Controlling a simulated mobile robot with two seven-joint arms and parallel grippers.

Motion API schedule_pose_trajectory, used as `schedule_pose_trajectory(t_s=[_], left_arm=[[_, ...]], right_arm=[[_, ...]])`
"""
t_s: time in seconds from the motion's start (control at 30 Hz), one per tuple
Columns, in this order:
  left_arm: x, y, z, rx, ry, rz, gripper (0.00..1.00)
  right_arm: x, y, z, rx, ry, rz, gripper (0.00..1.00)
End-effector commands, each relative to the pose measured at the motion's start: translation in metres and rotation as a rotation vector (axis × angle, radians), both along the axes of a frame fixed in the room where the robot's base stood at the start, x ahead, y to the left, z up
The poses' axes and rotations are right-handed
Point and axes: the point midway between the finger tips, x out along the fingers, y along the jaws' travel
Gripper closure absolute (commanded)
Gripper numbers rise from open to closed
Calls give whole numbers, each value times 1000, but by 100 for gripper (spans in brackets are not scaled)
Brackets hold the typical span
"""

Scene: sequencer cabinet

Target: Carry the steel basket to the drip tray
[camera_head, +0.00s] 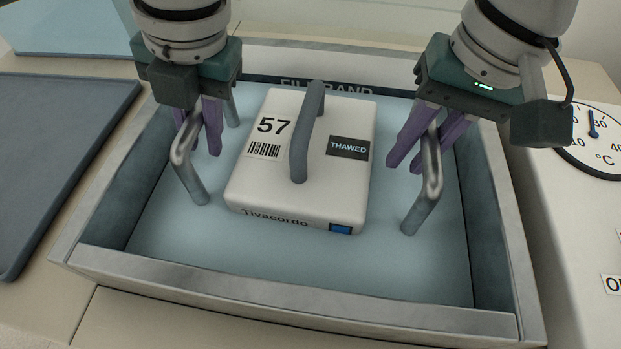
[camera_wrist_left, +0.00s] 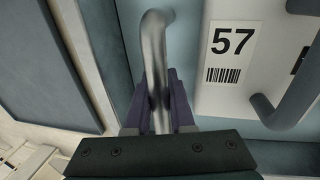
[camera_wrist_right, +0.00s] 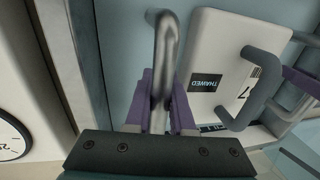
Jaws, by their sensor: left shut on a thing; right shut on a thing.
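The steel basket shows as two upright bent steel handles, the left one (camera_head: 185,165) and the right one (camera_head: 428,195); its lower part cannot be made out in the pale blue bath. My left gripper (camera_head: 203,150) is shut on the left handle, which runs between its purple fingers in the left wrist view (camera_wrist_left: 156,70). My right gripper (camera_head: 406,167) is shut on the right handle, also in the right wrist view (camera_wrist_right: 164,70). A white cassette (camera_head: 245,185) marked 57, Tivacordo and THAWED lies between the handles. A dark grey flat tray (camera_head: 50,150), apparently the drip tray, lies left of the bath.
The steel bath's rim (camera_head: 300,292) surrounds the basket, with walls close outside both handles. A white panel with a round temperature dial (camera_head: 600,140) stands at the right. A pale blue sheet or tray (camera_head: 75,27) lies at the back left. The grey tray's visible surface is empty.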

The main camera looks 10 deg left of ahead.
Motion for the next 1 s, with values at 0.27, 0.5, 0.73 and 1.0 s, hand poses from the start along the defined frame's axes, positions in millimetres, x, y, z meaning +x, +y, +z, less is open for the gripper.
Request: schedule_pose_trajectory(t_s=[0.27, 0.5, 0.73, 1.0], left_arm=[[0, 1, 1, 1, 0, 1, 100], [0, 1, 1, 2, 0, 1, 100], [1, 1, 6, 1, -2, 1, 100], [1, 1, 30, 1, -2, 1, 100]], right_arm=[[0, 0, 1, 0, -1, 0, 100], [0, 0, 1, 0, -1, 0, 100], [1, 0, 7, 2, -3, -1, 100], [1, 0, 30, 1, -3, -1, 100]])
